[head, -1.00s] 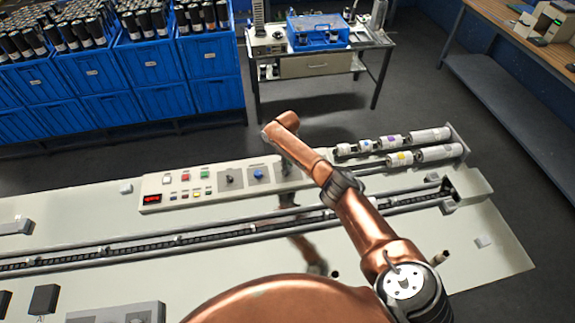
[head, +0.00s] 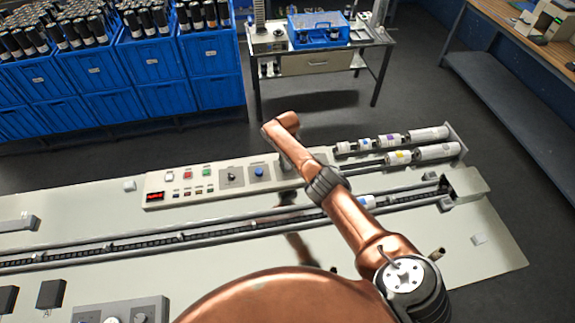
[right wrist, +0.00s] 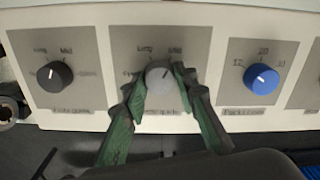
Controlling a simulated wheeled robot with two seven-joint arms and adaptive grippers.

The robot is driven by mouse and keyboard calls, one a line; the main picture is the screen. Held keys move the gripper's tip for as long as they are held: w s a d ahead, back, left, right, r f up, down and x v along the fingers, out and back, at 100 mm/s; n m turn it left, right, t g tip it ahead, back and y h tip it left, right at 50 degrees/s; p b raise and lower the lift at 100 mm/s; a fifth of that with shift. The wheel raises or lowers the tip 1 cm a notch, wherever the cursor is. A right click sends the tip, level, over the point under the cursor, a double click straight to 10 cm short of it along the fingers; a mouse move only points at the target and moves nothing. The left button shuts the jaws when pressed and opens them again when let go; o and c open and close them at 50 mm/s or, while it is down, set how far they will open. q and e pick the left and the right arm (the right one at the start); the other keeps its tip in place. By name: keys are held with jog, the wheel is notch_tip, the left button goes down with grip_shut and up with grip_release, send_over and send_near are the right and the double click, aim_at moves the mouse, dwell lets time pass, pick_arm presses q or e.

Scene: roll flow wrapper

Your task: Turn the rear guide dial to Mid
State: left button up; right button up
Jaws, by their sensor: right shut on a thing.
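In the right wrist view a round grey dial (right wrist: 159,78) sits on a grey plate between a black dial (right wrist: 54,75) and a blue dial (right wrist: 262,78). Its plate has position words, with "Mid" at the upper right; the label below ends in "guide" and is partly hidden. My right gripper (right wrist: 160,82) is shut on this grey dial, with a green finger on each side. The dial's pointer is too blurred to read. In the head view my right arm hides the hand. My left gripper is not in view.
A control panel (head: 160,183) with buttons lies along the machine's far edge. Rolls (head: 428,135) lie in a rack at its right. A chain conveyor (head: 150,239) runs across the machine. Blue crates (head: 150,65) and a bench (head: 330,63) stand beyond clear floor.

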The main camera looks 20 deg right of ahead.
aim_at(288, 166)
jog(key=shift+w+r, duration=0.1)
jog(key=shift+r, duration=0.05)
jog(key=o, duration=1.2)
jog(key=shift+c, duration=0.2)
notch_tip(288, 166, up, 12)
dwell(0.3)
